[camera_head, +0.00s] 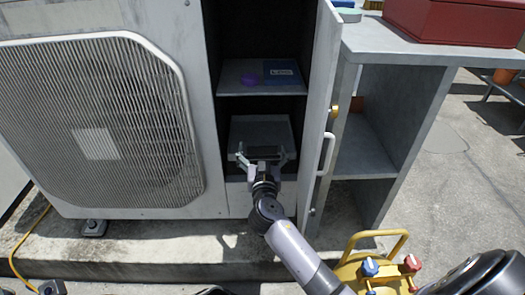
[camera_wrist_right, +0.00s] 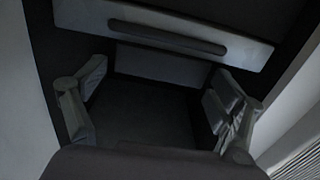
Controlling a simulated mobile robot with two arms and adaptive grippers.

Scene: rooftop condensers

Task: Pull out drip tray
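The drip tray (camera_head: 262,130) is a flat grey tray low inside the open compartment of the condenser unit (camera_head: 170,22). In the right wrist view its front (camera_wrist_right: 180,32) shows a long dark slot. My right gripper (camera_head: 263,156) is in front of the tray, at the compartment opening. In the right wrist view its two fingers (camera_wrist_right: 158,78) are spread wide with nothing between them. The gripper hides part of the tray's front in the head view, and I cannot tell whether it touches it.
The compartment door (camera_head: 322,95) stands open close on the right, with a white handle (camera_head: 326,155). A grey bench (camera_head: 400,46) with a red box (camera_head: 455,20) stands right.

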